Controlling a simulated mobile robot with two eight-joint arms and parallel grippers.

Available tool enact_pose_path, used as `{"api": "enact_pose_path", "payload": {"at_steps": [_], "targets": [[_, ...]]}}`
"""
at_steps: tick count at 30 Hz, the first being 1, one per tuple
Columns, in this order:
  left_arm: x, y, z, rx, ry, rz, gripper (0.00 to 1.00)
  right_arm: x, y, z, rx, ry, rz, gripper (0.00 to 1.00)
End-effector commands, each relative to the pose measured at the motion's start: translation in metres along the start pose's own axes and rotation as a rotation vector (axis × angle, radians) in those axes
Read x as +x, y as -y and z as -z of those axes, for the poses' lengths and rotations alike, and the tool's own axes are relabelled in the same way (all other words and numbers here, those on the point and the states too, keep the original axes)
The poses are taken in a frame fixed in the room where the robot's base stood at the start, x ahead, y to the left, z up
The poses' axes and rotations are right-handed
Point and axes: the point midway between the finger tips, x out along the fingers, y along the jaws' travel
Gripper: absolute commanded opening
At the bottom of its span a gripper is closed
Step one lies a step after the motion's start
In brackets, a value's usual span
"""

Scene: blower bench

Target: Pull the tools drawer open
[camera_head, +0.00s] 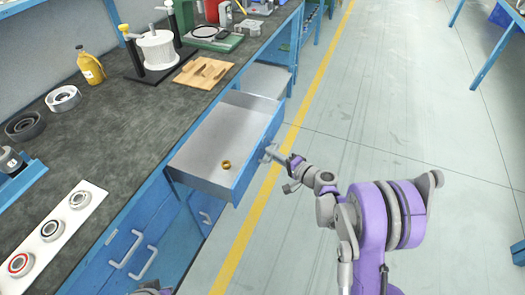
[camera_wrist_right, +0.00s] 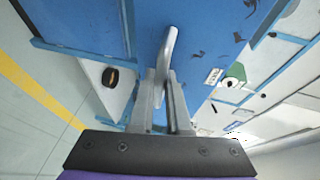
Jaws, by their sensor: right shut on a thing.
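The tools drawer (camera_head: 215,150) is a grey tray with a blue front, standing well out from the blue bench in the head view. A small brass-coloured ring (camera_head: 226,164) lies on its floor near the front. My right gripper (camera_head: 271,153) is at the outer face of the drawer front, shut on the grey bar handle. In the right wrist view, the handle (camera_wrist_right: 170,42) runs between the two fingers of the right gripper (camera_wrist_right: 165,88). The fingers partly hide it. My left gripper's fingers do not show.
The dark bench top (camera_head: 130,130) carries a wooden block (camera_head: 203,73), a yellow bottle (camera_head: 90,66), a spool stand (camera_head: 157,50) and a white strip (camera_head: 62,232) with bearings. Closed blue cabinet fronts (camera_head: 125,250) lie nearer me.

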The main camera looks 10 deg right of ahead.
Motion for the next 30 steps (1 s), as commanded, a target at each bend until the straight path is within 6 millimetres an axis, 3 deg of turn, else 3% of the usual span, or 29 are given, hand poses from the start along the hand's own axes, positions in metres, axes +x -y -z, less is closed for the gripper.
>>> {"api": "enact_pose_path", "payload": {"at_steps": [15,16,17,26,30], "targets": [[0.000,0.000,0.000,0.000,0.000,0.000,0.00,-0.007,-0.001,0.003,0.000,-0.001,0.000,0.00],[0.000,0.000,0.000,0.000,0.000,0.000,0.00,-0.007,-0.001,0.003,0.000,-0.001,0.000,0.20],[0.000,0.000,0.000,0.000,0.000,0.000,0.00,-0.007,-0.001,0.003,0.000,-0.001,0.000,0.26],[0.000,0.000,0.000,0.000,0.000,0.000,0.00,-0.007,-0.001,0.003,0.000,-0.001,0.000,0.27],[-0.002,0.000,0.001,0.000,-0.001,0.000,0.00,-0.018,-0.001,0.003,0.000,-0.002,0.000,0.27]]}}
